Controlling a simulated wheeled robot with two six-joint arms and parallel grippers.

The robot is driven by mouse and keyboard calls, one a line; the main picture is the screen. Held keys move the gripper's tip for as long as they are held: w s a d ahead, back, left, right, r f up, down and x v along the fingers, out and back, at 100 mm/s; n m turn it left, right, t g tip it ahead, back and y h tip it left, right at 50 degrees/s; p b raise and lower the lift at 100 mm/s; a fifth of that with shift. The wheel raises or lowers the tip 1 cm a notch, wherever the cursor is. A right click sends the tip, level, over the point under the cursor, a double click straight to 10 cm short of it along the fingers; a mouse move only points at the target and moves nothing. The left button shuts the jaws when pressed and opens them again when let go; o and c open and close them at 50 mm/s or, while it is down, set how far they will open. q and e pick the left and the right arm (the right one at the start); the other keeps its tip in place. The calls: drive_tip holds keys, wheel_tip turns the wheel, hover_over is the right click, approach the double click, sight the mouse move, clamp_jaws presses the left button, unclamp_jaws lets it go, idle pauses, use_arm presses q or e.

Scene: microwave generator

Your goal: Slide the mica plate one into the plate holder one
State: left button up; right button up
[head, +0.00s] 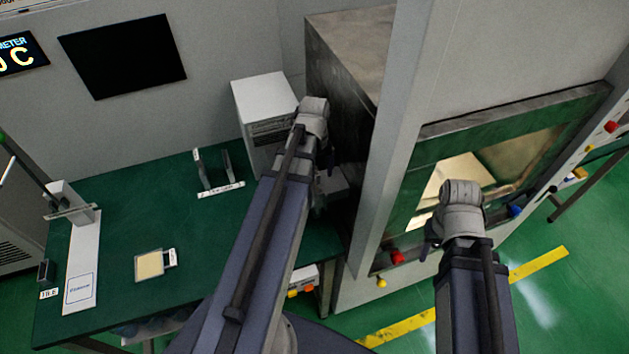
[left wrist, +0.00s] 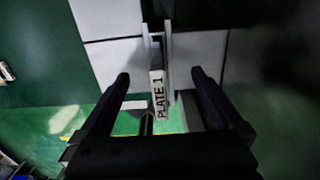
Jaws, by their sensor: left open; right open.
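A thin piece with a white label reading "PLATE 1" (left wrist: 158,95) lies between the spread fingers of my left gripper (left wrist: 160,74) in the left wrist view. Grey upright rails (left wrist: 168,45) stand just beyond it. I cannot tell whether the label belongs to the plate or to its holder. My left gripper is open; in the head view its own arm mostly hides it beside the white box. A pale yellow plate (head: 149,265) with a small white tag lies flat on the green table; its tag is too small to read. My right gripper (head: 432,246) is open and empty before the cabinet window.
A two-post stand (head: 213,172) with a white label is on the green table (head: 125,215). A white box (head: 264,97) stands behind. A long white board (head: 83,262) lies at left. The cabinet (head: 405,130) with its framed window blocks the right.

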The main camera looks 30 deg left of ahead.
use_arm(q)
clamp_jaws()
idle(0.8)
drive_tip(key=shift+r, duration=0.15)
idle(0.6)
drive_tip(key=shift+r+p, duration=2.9)
drive_tip(key=shift+p, duration=0.15)
drive_tip(key=shift+s, duration=0.1)
